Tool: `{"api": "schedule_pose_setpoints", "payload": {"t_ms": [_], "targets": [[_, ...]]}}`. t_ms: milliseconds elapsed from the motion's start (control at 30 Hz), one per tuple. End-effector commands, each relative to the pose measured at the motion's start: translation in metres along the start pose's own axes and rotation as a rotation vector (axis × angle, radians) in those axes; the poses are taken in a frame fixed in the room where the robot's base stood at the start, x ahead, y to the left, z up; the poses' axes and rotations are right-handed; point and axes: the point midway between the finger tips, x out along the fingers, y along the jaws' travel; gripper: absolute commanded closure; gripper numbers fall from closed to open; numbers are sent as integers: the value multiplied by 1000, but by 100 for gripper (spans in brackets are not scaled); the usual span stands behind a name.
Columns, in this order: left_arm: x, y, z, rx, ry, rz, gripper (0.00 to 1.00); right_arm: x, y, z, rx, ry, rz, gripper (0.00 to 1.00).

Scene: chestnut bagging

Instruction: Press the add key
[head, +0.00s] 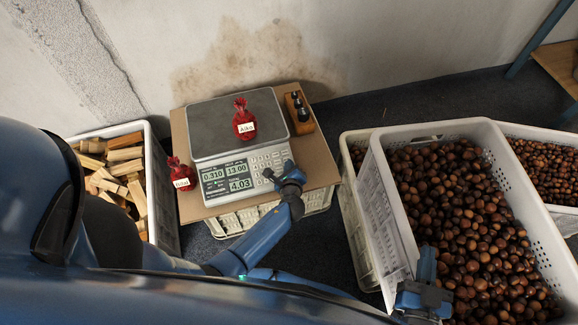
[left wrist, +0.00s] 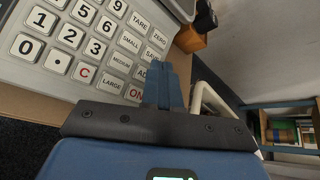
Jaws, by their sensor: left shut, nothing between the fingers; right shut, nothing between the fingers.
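The grey scale (head: 236,145) stands on a brown board, its display reading 0.310, 13.00 and 4.03. Its keypad (head: 263,163) is at the right of the front panel. In the left wrist view the add key (left wrist: 141,73) is partly hidden behind my fingertips; only "AD" reads. My left gripper (head: 272,175) is shut and empty at the keypad's right edge; its closed fingers (left wrist: 165,72) show at the add key. I cannot tell whether they touch it. A red bag (head: 243,122) labelled Aiko sits on the scale's pan. My right gripper (head: 428,258) is shut and empty over the chestnut crate.
A second red bag (head: 182,175) stands left of the scale. A wooden block with dark pegs (head: 298,110) is right of it. A crate of wood pieces (head: 152,160) stands left. A large chestnut crate (head: 375,165) and another (head: 540,128) stand right.

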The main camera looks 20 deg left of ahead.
Motion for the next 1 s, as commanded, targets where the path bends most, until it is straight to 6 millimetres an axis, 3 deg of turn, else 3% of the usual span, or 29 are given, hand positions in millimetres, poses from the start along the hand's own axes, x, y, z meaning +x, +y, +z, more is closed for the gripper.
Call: {"api": "schedule_pose_setpoints", "payload": {"t_ms": [1000], "targets": [[6,4,-4,0,0,0,100,0,0,7,0,0,0,100]]}}
